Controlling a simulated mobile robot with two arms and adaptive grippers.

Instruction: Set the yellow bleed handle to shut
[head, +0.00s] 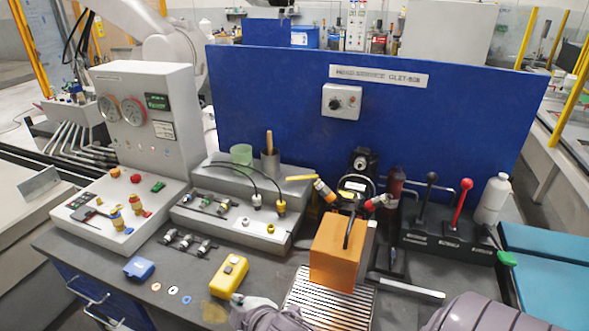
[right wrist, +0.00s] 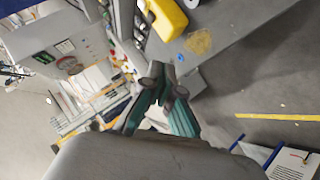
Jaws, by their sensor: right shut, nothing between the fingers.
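My left gripper is not in view.
Black and red upright levers (head: 459,205) stand at right. A blue panel (head: 380,120) closes off the back.

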